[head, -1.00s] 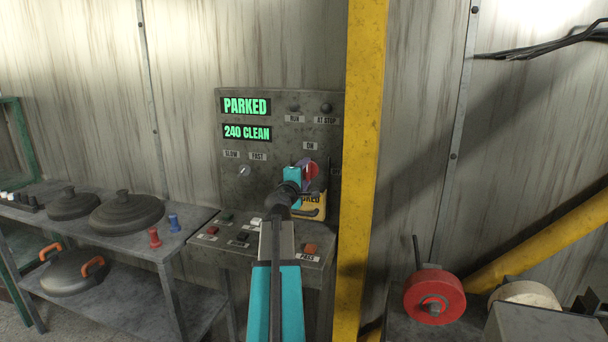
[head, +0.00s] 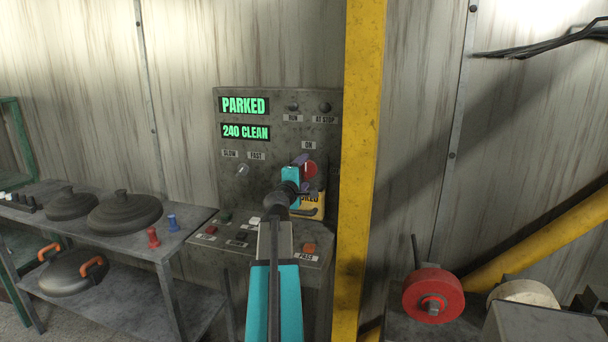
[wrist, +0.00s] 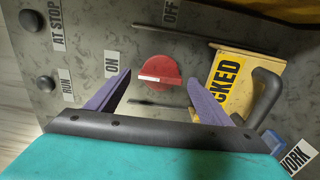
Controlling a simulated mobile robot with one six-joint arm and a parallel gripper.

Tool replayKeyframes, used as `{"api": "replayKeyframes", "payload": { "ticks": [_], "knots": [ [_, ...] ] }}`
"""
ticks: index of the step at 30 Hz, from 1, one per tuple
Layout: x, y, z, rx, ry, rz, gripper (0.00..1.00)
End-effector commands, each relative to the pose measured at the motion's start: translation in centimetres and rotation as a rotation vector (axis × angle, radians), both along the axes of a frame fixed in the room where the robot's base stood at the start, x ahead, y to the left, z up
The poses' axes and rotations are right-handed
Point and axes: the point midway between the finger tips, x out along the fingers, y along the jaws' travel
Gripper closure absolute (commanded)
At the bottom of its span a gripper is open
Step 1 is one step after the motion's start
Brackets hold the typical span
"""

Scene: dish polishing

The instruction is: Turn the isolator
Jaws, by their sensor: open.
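The isolator is a round red knob with a pale bar across it, on the grey control panel (head: 262,190). In the wrist view the isolator (wrist: 160,70) sits between and just beyond the purple fingertips, its bar lying along the line to the ON label (wrist: 111,64). The OFF label (wrist: 171,13) is above it there. In the head view the isolator (head: 311,169) is partly covered by my gripper (head: 302,162). My gripper is open, a fingertip on each side of the isolator in the wrist view (wrist: 157,77). No contact with it is clear.
A yellow plate (wrist: 243,78) marked "...CKED" with a dark handle (wrist: 267,97) is close to the right finger. A yellow post (head: 361,180) stands right of the panel. Buttons line the console below. A shelf (head: 135,247) with dark lids is at left.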

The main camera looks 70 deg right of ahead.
Motion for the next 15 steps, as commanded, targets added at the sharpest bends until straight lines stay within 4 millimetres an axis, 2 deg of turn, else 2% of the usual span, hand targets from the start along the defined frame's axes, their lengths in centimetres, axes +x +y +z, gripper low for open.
{"api": "replayKeyframes", "payload": {
  "ticks": [15],
  "knots": [
    [-0.3, 5.0, -0.1, -0.001, 0.0, 0.001, 0.27]
  ]
}}
